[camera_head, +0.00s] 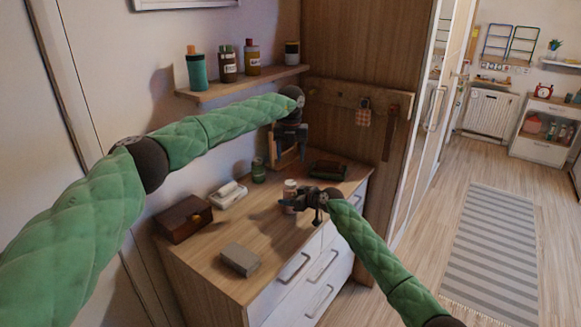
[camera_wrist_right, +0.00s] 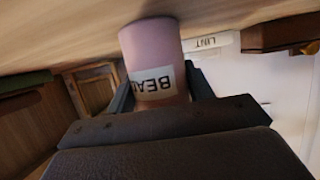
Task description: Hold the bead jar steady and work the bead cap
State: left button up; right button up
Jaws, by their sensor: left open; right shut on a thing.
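The bead jar (camera_head: 290,188) stands on the wooden dresser top, small and pale in the head view. In the right wrist view the jar (camera_wrist_right: 152,48) is pinkish, with a white label whose visible letters read "BEA". My right gripper (camera_head: 297,203) is shut on the jar, its fingers on both sides of it. My left gripper (camera_head: 290,150) is open and empty, pointing down above the jar and apart from it. I cannot make out the bead cap separately from the jar.
On the dresser (camera_head: 215,262) are a brown box (camera_head: 184,218), a white container (camera_head: 228,195), a grey box (camera_head: 240,259), a green jar (camera_head: 258,171) and a dark box (camera_head: 328,168). A wall shelf (camera_head: 240,85) with several bottles hangs above, near my left arm.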

pick_arm(q)
jog(key=shift+r, duration=0.9)
pick_arm(e)
jog(key=o, duration=1.1)
jog(key=shift+d, duration=0.1)
